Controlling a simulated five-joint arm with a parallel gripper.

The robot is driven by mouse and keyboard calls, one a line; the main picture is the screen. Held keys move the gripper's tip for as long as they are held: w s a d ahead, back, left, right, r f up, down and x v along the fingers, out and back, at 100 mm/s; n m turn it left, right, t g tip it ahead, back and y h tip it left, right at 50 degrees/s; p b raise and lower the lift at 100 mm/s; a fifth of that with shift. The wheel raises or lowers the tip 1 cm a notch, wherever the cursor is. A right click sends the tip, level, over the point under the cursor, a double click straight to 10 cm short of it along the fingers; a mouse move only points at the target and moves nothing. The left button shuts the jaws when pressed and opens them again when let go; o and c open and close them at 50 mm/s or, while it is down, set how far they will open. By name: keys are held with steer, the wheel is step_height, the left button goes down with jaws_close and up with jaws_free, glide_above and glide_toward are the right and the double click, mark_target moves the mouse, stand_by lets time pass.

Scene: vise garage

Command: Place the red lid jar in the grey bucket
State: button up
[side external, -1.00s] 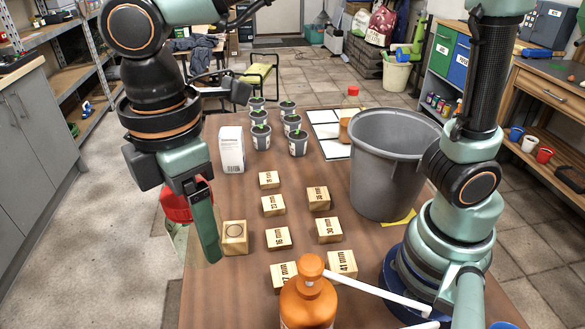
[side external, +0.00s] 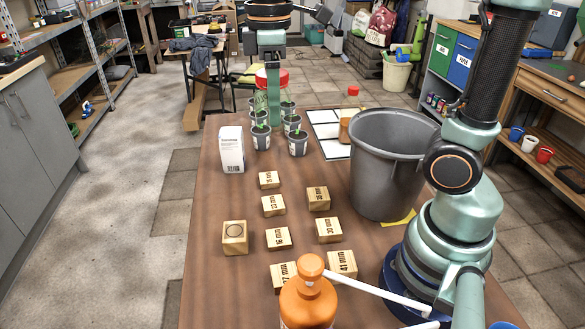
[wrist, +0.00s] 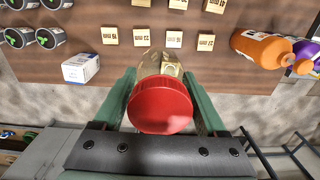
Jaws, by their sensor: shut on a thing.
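The jar with the red lid (wrist: 160,105) sits between the two green fingers of my gripper (wrist: 158,78) in the wrist view, with its clear body beyond the lid. In the side external view, my gripper (side external: 273,118) is at the back of the table, shut on the jar. There the red lid (side external: 282,77) shows behind a finger, and the jar is upright near the small plant pots. The grey bucket (side external: 378,180) stands on the table to the right of the gripper. Its inside bottom is hidden.
Several plant pots (side external: 298,145) and a white box (side external: 231,150) stand below and left of the gripper. Wooden blocks (side external: 273,205) lie mid-table. An orange bottle (side external: 309,300) is at the front.

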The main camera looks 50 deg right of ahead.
steer(key=s+d+m, duration=0.5)
steer(key=s+d, duration=0.2)
steer(key=d, duration=0.5)
steer(key=s+d+m, duration=0.4)
steer(key=s+d, duration=0.3)
steer(key=d, duration=0.5)
step_height(320, 180, down, 25)
steer(key=shift+w+a+f, duration=0.15)
steer(key=shift+f, duration=0.05)
steer(key=o, duration=1.2)
steer(key=shift+f, duration=0.1)
steer(key=shift+o, duration=0.2)
step_height(320, 180, up, 12)
steer(key=shift+r, duration=0.15)
